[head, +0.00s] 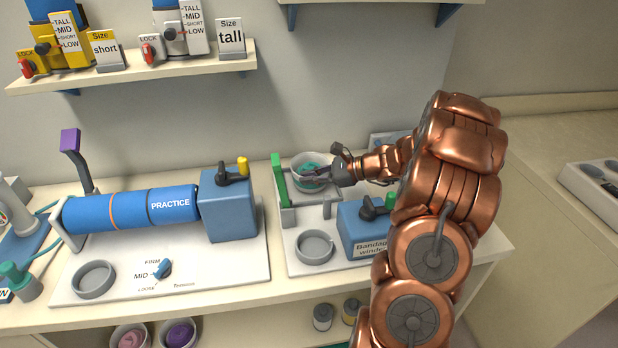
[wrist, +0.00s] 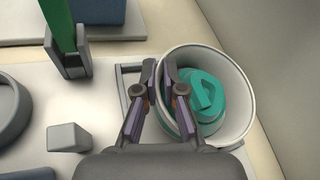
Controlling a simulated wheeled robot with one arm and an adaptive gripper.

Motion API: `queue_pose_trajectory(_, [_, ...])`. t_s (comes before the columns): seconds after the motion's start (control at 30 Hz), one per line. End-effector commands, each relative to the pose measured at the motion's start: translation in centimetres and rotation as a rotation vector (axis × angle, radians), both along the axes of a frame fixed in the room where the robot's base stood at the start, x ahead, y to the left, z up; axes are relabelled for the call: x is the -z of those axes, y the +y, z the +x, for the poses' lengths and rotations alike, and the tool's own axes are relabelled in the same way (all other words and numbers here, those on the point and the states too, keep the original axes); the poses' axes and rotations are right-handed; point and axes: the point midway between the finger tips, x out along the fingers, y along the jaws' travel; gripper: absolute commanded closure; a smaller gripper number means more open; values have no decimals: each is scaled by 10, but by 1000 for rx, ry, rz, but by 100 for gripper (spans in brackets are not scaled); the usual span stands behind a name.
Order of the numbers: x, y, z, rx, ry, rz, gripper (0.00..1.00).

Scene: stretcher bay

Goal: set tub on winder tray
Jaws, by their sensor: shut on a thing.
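The tub is a round white bowl (head: 296,178) with a coiled teal bandage (head: 312,170) inside. It also shows in the wrist view (wrist: 245,98). My gripper (head: 336,172) is shut on the tub's near rim, with one finger on each side of the wall, as the wrist view (wrist: 161,75) shows. The tub is upright, over or on the grey winder tray (head: 318,194) at the back of the bandage winder. I cannot tell whether its base touches the tray. The winder's blue block (head: 355,222) is partly hidden by my arm.
A green upright (head: 279,166) stands close left of the tub. An empty grey ring holder (head: 314,246) is in front. The blue PRACTICE roller (head: 130,208) lies to the left. A shelf (head: 140,65) with size signs hangs above.

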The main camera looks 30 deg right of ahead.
Motion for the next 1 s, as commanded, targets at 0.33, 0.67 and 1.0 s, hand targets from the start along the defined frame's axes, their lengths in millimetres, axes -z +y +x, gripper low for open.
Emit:
queue_pose_trajectory(0.33, [7, 1, 0, -2, -1, 0, 100])
queue_pose_trajectory(0.67, [9, 1, 0, -2, 0, 1, 74])
queue_pose_trajectory(1.0, [9, 1, 0, -2, 0, 1, 67])
